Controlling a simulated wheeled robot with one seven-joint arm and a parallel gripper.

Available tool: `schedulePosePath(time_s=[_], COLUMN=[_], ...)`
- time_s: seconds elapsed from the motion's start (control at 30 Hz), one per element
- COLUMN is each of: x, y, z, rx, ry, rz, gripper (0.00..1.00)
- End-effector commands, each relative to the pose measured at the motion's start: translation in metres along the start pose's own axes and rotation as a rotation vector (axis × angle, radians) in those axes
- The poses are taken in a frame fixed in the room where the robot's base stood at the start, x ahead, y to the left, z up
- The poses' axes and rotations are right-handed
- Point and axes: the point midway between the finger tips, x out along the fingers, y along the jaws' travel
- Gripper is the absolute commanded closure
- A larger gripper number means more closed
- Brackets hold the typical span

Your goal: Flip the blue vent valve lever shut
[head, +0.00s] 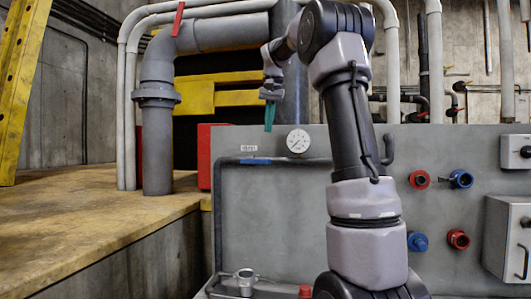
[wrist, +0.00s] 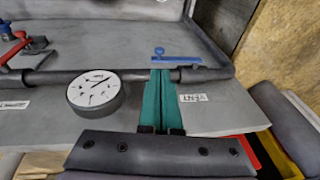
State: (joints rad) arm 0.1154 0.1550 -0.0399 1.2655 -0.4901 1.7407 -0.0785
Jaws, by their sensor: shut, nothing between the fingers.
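The blue vent valve lever (head: 256,161) sits on the dark horizontal pipe (head: 300,161) on the grey panel, below a small label (head: 249,148). It lies roughly along the pipe. The wrist view also shows the blue lever (wrist: 182,61), just beyond my fingertips, with a raised blue end at its left. My gripper (head: 268,128) has green fingers pointing down, above and slightly right of the lever in the head view. The fingers are shut and empty in the wrist view (wrist: 161,74). I see no clear contact with the lever.
A round white gauge (head: 299,140) stands close to the right of the lever. Red and blue fittings (head: 420,180) are on the panel further right. A red box (head: 206,150) and a large grey pipe (head: 157,140) stand to the left.

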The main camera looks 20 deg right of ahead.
Motion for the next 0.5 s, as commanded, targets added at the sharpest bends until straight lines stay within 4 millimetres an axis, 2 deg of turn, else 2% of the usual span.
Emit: schedulePosePath(time_s=[0.1, 0.3, 0.5], x=[0.028, 0.067, 0.091], y=[0.0, 0.001, 0.001], z=[0.001, 0.001, 0.0], rx=[0.0, 0.001, 0.001], ry=[-0.004, -0.003, -0.001], rz=[0.001, 0.001, 0.001], gripper=[1.0, 1.0, 1.0])
